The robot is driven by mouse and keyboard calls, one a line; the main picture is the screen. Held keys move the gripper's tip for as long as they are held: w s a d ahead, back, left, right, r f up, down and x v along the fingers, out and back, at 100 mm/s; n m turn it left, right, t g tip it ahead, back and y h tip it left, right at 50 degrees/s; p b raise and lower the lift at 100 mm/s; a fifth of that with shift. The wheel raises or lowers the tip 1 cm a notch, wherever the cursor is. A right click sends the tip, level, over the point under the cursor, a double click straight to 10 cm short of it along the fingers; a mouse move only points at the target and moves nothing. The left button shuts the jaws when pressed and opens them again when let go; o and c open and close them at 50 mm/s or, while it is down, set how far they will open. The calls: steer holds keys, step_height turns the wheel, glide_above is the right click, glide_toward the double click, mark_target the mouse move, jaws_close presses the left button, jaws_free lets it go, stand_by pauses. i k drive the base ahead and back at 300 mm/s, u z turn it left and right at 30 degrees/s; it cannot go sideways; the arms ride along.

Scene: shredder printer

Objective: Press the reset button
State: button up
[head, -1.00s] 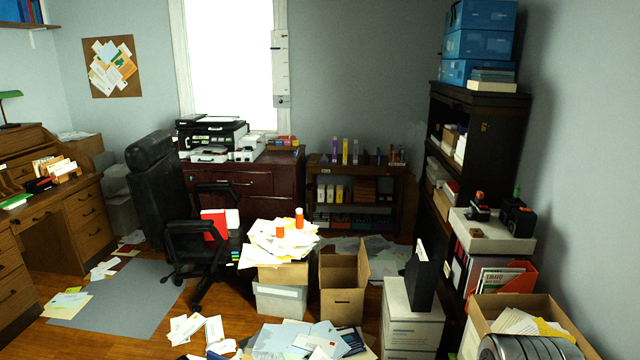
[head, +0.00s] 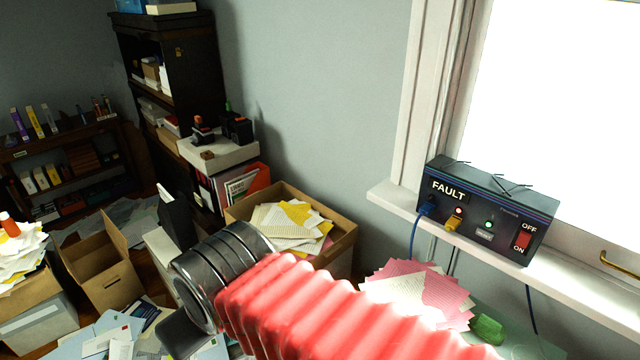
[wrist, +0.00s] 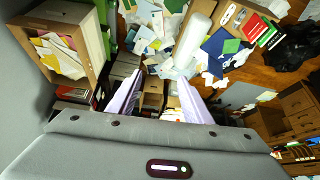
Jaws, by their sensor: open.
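A dark control box (head: 487,211) labelled FAULT stands on the white window sill at the right of the head view. Its front has a small red light or button (head: 459,212), a small green one (head: 488,225) and a red OFF/ON rocker switch (head: 522,241). I cannot tell which part is the reset button. My gripper (wrist: 160,76) shows in the wrist view with two pale fingers apart and nothing between them. It points over the cluttered floor, and the box is not in that view. My gripper cannot be made out clearly in the head view.
My red-sleeved arm crosses the lower middle of the head view. An open cardboard box of papers (head: 342,232) sits below the wall, left of the sill (head: 390,203). Pink papers (head: 420,283) lie under the sill. A blue cable (head: 413,240) hangs from the control box.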

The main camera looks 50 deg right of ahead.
mark_target(485, 234)
steer(key=z, duration=2.15)
